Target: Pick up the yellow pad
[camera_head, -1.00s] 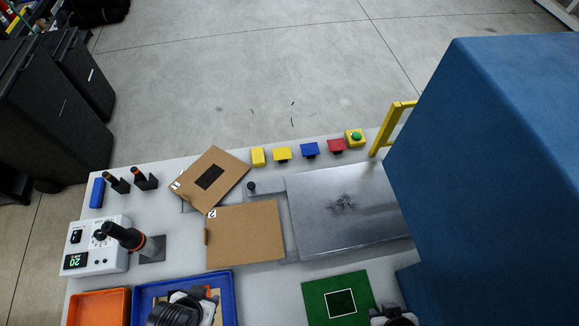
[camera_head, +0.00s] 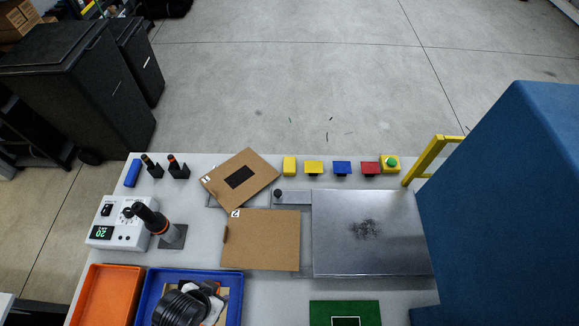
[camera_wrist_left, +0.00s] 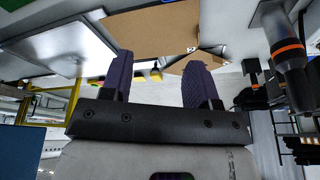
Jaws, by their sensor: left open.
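The yellow pad (camera_head: 313,167) lies near the table's far edge in the head view, in a row between a yellow block (camera_head: 289,165) and a blue pad (camera_head: 342,168). My left gripper (camera_head: 196,294) shows from above over the blue tray, well to the left of and nearer than the pad. Its fingertips are hard to make out there. In the left wrist view my left gripper (camera_wrist_left: 159,75) has its two purple fingers spread, with nothing between them. Small yellow spots show beyond the fingers; I cannot tell which one is the pad. My right gripper is out of view.
Cardboard sheets (camera_head: 262,240) and a metal plate (camera_head: 365,235) lie before the row. A red pad (camera_head: 370,169) and a green-button box (camera_head: 390,163) stand right of it. A yellow frame (camera_head: 428,160) and large blue housing (camera_head: 505,210) bound the right. Orange tray (camera_head: 105,293), left.

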